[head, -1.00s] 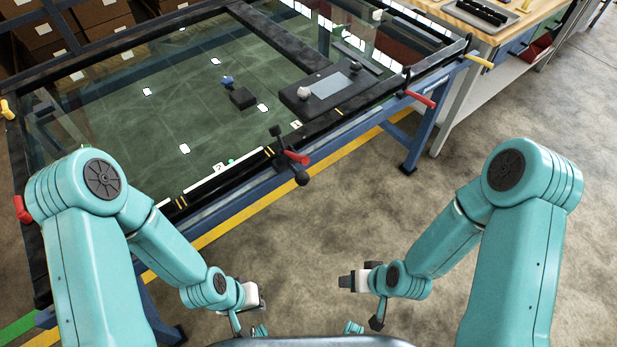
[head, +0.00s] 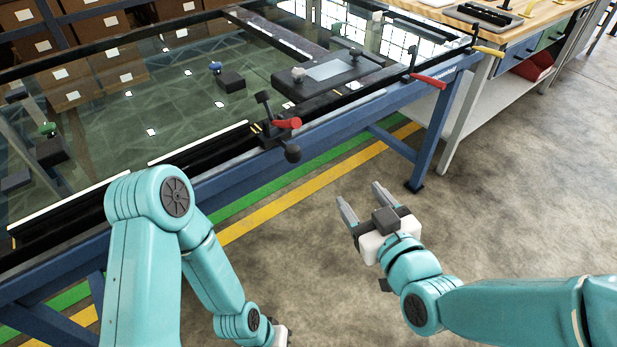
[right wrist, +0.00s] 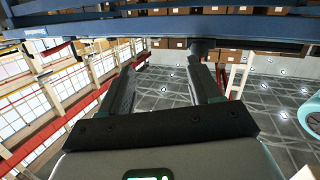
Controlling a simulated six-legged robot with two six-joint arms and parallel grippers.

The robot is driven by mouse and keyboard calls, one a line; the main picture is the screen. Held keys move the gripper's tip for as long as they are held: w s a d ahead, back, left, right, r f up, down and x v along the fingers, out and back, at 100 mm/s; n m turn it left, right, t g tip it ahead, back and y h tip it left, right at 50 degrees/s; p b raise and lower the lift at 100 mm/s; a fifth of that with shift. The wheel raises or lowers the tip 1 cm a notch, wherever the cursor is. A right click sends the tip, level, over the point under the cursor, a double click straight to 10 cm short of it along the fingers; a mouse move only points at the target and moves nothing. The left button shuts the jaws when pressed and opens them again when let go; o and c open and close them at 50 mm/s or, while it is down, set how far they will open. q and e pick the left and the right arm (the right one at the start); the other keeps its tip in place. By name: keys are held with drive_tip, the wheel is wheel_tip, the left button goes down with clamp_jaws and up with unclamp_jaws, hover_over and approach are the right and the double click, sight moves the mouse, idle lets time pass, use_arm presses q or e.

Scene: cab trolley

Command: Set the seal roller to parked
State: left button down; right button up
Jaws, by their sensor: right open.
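A black fitting with a lever, a red grip and a round knob (head: 280,128) sits on the front rail of the glass-topped frame (head: 330,125) in the head view. I cannot tell for sure whether it is the seal roller. My right gripper (head: 358,193) is open and empty over the floor, in front of the frame and to the right of that fitting, clear of both. Its two spread fingers also show in the right wrist view (right wrist: 164,75), below a blue beam. Only the housing of my left gripper (head: 282,336) shows at the bottom edge; its fingers are hidden.
A dark plate with a grey panel and knobs (head: 328,72) lies on the frame. A second red lever (head: 428,81) juts from the right front. A workbench (head: 510,35) stands at the back right. The floor (head: 480,220) before the frame is clear.

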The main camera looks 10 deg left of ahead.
sight(296, 160)
drive_tip(key=s+a+n+y+b, duration=0.2)
drive_tip(key=s+a+y+b, duration=0.1)
drive_tip(key=s+a+b, duration=0.15)
use_arm(q)
wheel_tip(296, 160, down, 7)
drive_tip(key=shift+w+b, duration=0.15)
drive_tip(key=shift+b, duration=0.3)
use_arm(e)
drive_tip(key=x, duration=1.1)
drive_tip(key=r+x, duration=0.1)
drive_tip(key=x, duration=0.4)
drive_tip(key=shift+w, duration=0.5)
use_arm(q)
drive_tip(key=shift+d, duration=0.15)
use_arm(e)
drive_tip(key=shift+c, duration=0.3)
clamp_jaws()
drive_tip(key=shift+s+f, duration=0.1)
